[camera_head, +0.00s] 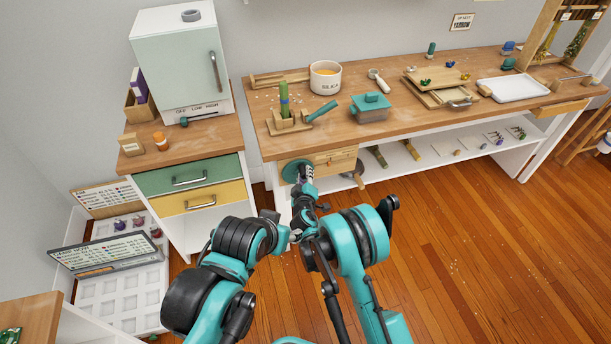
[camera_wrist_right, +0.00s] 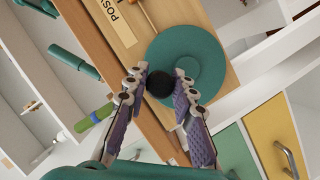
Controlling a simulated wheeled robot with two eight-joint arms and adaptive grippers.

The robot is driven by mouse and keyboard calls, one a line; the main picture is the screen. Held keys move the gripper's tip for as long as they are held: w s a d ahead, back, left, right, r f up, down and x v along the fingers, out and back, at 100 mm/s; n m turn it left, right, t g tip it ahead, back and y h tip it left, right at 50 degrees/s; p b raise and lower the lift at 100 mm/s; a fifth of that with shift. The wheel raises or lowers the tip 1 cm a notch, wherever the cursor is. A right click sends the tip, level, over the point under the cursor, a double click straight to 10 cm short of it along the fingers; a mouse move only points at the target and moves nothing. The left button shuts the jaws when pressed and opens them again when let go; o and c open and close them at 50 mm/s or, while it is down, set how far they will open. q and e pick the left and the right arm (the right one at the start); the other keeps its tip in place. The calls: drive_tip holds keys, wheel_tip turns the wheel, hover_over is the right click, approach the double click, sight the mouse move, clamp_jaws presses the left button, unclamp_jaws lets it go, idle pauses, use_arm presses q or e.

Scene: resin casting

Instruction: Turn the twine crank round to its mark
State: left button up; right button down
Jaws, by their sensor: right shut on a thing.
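The twine crank is a teal disc (camera_head: 291,170) on a light wooden panel at the front of the workbench. In the right wrist view the disc (camera_wrist_right: 205,62) carries a round black knob (camera_wrist_right: 160,84) near its edge. My right gripper (camera_head: 306,172) is at the disc's right side in the head view. In the right wrist view its two fingers (camera_wrist_right: 161,86) are shut on the black knob, one on each side. I cannot make out the mark or any twine. My left gripper is not distinguishable in either view.
The workbench (camera_head: 395,119) above holds a silica pot (camera_head: 325,77), a teal-lidded box (camera_head: 370,105) and a wooden block with a green stick (camera_head: 284,99). A cabinet with green and yellow drawers (camera_head: 188,201) stands to the left.

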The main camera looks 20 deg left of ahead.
drive_tip(key=c, duration=1.3)
unclamp_jaws()
drive_tip(key=shift+o, duration=0.2)
drive_tip(key=v, duration=0.7)
drive_tip(key=shift+s, duration=0.25)
drive_tip(key=shift+d, duration=0.1)
